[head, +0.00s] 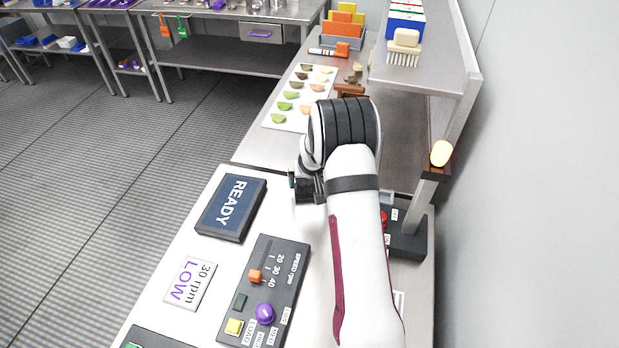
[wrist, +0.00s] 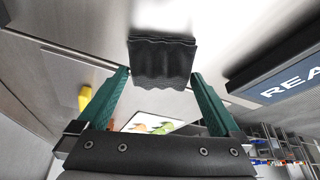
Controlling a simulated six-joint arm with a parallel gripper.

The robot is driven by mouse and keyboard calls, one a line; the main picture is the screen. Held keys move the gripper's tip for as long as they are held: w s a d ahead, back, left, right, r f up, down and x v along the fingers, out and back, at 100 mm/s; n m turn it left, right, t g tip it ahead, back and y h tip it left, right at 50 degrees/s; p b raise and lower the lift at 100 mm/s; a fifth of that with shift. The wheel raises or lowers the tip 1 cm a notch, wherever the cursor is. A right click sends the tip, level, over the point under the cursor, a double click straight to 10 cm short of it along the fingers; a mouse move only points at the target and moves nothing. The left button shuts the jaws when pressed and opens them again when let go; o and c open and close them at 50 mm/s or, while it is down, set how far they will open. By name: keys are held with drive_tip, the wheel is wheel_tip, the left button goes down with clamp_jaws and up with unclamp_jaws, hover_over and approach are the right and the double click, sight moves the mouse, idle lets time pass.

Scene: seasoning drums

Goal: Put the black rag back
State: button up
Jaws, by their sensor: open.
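The black rag (wrist: 163,62) shows in the wrist view as a dark, folded pad with wavy edges. It is just ahead of and between the two green fingertips of my gripper (wrist: 160,74). The fingers are open on either side of it; I cannot tell whether either touches it. In the head view my gripper (head: 293,182) is low over the far part of the white console top, right of the READY display (head: 231,208). The rag cannot be made out there, and my arm covers much of that area.
A dark speed panel (head: 264,290) and a 30 rpm LOW card (head: 190,281) lie nearer on the console. Beyond are a white board with food pieces (head: 276,121), a brush (head: 404,47) and a raised shelf (head: 440,80).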

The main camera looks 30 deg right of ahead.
drive_tip(key=v, duration=1.2)
drive_tip(key=s+a+r+g+y, duration=0.1)
drive_tip(key=s+a+r, duration=0.5)
drive_tip(key=s+a, duration=0.3)
drive_tip(key=s+a+g+y, duration=0.1)
drive_tip(key=s+a, duration=0.3)
drive_tip(key=s, duration=0.3)
drive_tip(key=s+a+r+g, duration=0.1)
drive_tip(key=s+a, duration=0.4)
drive_tip(key=s, duration=0.3)
drive_tip(key=s+a+r+m+g+y, duration=0.1)
drive_tip(key=s+a, duration=0.3)
drive_tip(key=s, duration=0.4)
drive_tip(key=shift+a+r+g+y, duration=0.25)
drive_tip(key=shift+a+g+y, duration=0.05)
drive_tip(key=shift+a, duration=0.1)
